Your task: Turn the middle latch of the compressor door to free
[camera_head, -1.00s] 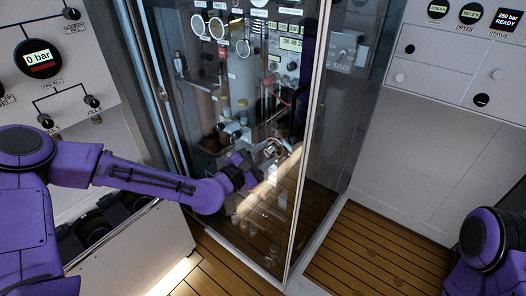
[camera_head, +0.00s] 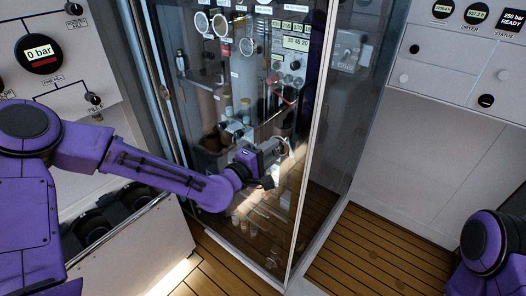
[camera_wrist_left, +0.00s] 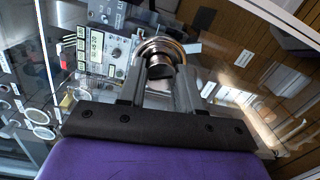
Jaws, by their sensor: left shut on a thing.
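The compressor door (camera_head: 255,215) is a tall glass panel with a pale metal frame, in the middle of the head view. The middle latch, a round metal knob with a ring around it, is on the glass near the door's right edge. In the left wrist view the latch (camera_wrist_left: 158,50) is between my fingers. My left gripper (camera_head: 280,149) is shut on the latch; the fingers (camera_wrist_left: 160,85) partly hide it, so its exact angle is hard to tell. My right gripper is out of view; only part of my right arm shows at the lower right.
Gauges (camera_head: 203,21), pipes and bottles are behind the glass. A pale panel with a 0 bar gauge (camera_head: 39,53) is at the left. A pale cabinet (camera_head: 440,130) is at the right. Slatted wooden floor (camera_head: 375,250) lies clear in front of it.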

